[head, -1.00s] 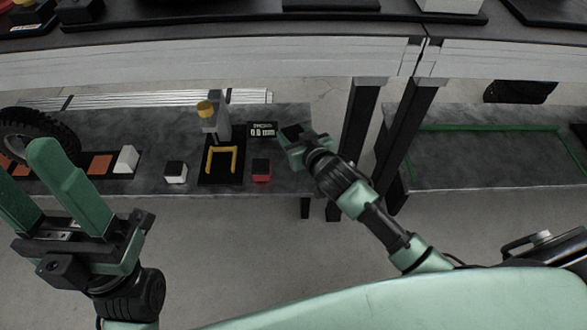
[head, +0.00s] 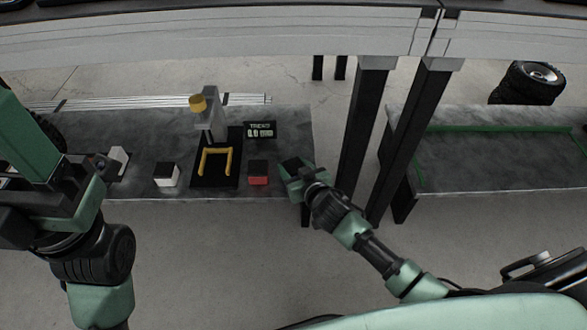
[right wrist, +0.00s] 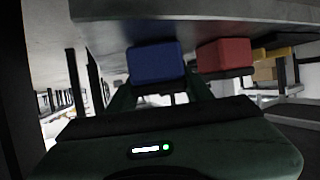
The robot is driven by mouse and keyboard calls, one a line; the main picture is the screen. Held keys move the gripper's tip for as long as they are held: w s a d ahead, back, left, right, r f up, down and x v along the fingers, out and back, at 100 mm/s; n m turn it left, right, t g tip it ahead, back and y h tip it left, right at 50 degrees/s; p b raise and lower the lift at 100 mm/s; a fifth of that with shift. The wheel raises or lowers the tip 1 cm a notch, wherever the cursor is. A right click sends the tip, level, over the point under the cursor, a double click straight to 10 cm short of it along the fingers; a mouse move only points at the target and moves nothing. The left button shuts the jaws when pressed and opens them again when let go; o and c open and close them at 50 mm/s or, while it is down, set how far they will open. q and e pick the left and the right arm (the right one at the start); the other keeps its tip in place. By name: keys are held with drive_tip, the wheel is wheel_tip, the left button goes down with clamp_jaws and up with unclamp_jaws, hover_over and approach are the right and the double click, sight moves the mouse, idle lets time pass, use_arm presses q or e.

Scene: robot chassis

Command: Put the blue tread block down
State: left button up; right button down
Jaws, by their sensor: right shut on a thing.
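In the head view my right gripper (head: 292,170) is at the right front corner of the left grey table (head: 110,135), just right of the red block (head: 258,178). In the right wrist view the blue tread block (right wrist: 155,63) sits between the fingertips, and the gripper is shut on it. In the head view only a dark top shows between the jaws. The red block also shows in the right wrist view (right wrist: 223,54), beside the blue one with a small gap. I cannot tell whether the blue block touches the table. My left gripper (head: 25,135) is at the left edge, open, partly out of frame.
A gauge stand (head: 212,125) with a yellow fork (head: 216,162) stands on a black mat. A tread display (head: 261,130) is behind the red block. White blocks (head: 167,176) stand to the left. Table legs (head: 362,130) rise right of my gripper. A second table (head: 480,165) is beyond.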

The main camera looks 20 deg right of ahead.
drive_tip(key=c, duration=0.6)
unclamp_jaws()
drive_tip(key=shift+f, duration=0.1)
